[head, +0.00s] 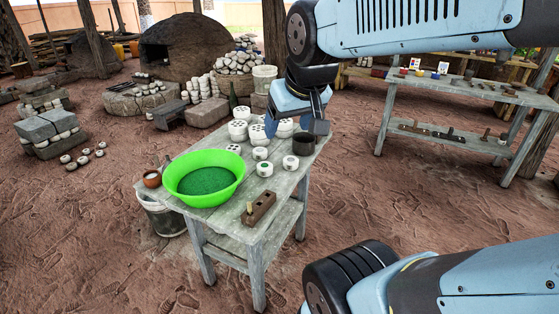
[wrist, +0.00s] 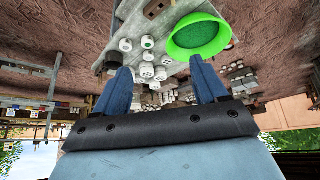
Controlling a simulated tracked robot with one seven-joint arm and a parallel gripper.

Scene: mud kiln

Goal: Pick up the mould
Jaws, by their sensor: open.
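A brown block with round holes and a pale peg (head: 260,208), which looks like the mould, lies on the front right corner of the grey wooden table (head: 226,222). In the wrist view the brown block (wrist: 157,8) shows at the top edge, beyond the fingertips. My gripper (head: 294,125) is above the back right part of the table, away from the block. In the wrist view my gripper (wrist: 160,72) has its two blue fingers spread wide with nothing held between them.
A bright green basin (head: 204,178) stands left of the block. A small brown pot (head: 152,179) is at the left edge. Another bench (head: 465,91) with tools stands right.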

